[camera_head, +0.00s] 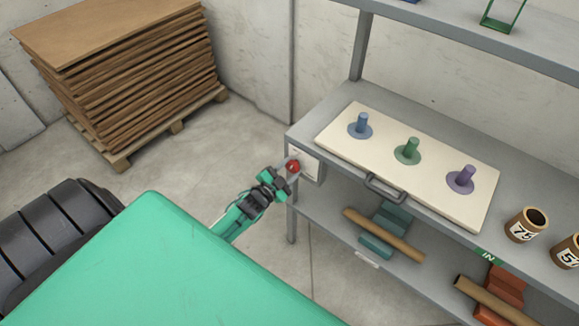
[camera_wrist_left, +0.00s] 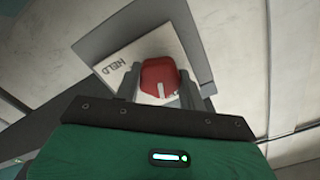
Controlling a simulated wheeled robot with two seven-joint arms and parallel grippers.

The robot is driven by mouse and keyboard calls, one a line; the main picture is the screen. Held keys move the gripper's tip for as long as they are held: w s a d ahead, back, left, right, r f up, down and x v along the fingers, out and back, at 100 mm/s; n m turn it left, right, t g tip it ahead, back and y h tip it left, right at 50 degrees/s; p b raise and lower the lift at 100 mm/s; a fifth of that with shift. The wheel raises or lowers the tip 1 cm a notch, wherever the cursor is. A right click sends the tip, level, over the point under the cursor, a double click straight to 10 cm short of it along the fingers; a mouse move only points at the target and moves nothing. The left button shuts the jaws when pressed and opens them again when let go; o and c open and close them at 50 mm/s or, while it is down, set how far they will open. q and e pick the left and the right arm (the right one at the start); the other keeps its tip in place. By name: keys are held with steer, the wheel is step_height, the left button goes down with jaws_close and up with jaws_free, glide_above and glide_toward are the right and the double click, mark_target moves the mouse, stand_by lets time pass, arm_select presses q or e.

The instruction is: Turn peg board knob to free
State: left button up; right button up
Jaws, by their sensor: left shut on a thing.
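The red knob (camera_head: 293,166) sits on a white plate (camera_head: 309,163) at the left end of the grey shelf. In the left wrist view the red knob (camera_wrist_left: 159,80) lies between my left gripper's two fingers (camera_wrist_left: 165,92), which are shut on it. A white line shows on the knob's face, pointing down in that view. The plate (camera_wrist_left: 125,55) carries the word "HELD" left of the knob; no other label shows. The cream peg board (camera_head: 335,138) lies on the shelf with blue (camera_head: 361,123), green (camera_head: 409,149) and purple (camera_head: 464,178) pegs. My right gripper is not in view.
A grey handle (camera_head: 383,190) is on the board's front edge. Cardboard tubes (camera_head: 526,225) stand at the right of the shelf. A tube (camera_head: 384,235) rests on a teal cradle on the lower shelf. A pallet of brown sheets (camera_head: 130,85) stands at the back left.

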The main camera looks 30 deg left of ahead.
arm_select(q)
steer(key=n, duration=0.3)
steer(key=shift+p, duration=0.4)
steer(key=shift+n, duration=0.6)
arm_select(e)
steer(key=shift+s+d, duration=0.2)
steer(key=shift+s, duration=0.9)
arm_select(q)
steer(key=shift+f, duration=0.1)
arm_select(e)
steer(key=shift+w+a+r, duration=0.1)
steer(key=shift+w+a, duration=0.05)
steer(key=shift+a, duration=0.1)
arm_select(q)
steer(key=o, duration=1)
steer(key=shift+c, duration=0.2)
steer(key=s+a, duration=0.1)
steer(key=s, duration=1.2)
steer(key=shift+s+b, duration=0.4)
steer(key=shift+b, duration=0.05)
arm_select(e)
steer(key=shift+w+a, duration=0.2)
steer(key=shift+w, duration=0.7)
